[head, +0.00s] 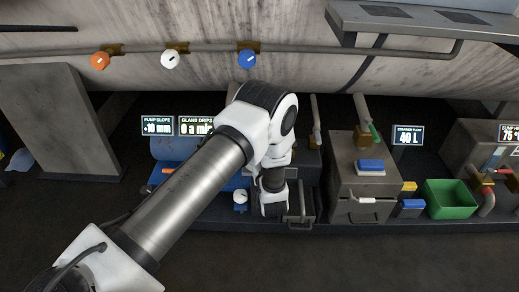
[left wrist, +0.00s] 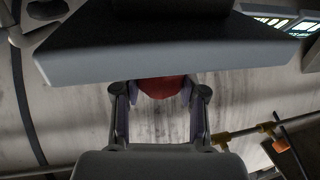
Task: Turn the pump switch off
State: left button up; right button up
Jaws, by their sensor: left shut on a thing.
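My left arm reaches in from the left in the head view, and its gripper (head: 274,203) points down in front of the low equipment at the centre. Its fingertips and what they hold are hidden there. In the left wrist view the left gripper (left wrist: 160,96) has its two fingers on either side of a red knob (left wrist: 160,86), shut on it. The upper part of the knob is hidden behind a dark grey box edge (left wrist: 160,58). I cannot tell which way the switch is set. My right gripper is in neither view.
Orange (head: 100,60), white (head: 169,60) and blue (head: 247,58) knobs sit on the pipe above. A grey cabinet (head: 348,185) and a green bin (head: 450,199) stand to the right. Display panels (head: 157,125) stand behind the arm. The front floor is clear.

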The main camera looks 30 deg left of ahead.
pick_arm(q)
jog(key=n+g+y, duration=0.2)
jog(key=g, duration=0.1)
jog(key=shift+n+y, duration=0.3)
jog(key=shift+n, duration=0.1)
jog(key=shift+n+g+y+b, duration=0.3)
jog(key=shift+n+g+y, duration=0.25)
jog(key=shift+n+g, duration=0.6)
jog(key=shift+n+g+y+b, duration=0.25)
jog(key=shift+n+g+y, duration=0.35)
jog(key=shift+g, duration=1.05)
jog(key=o, duration=1.2)
jog(key=shift+c, duration=0.2)
jog(key=v, duration=1.2)
jog(key=shift+w, duration=0.15)
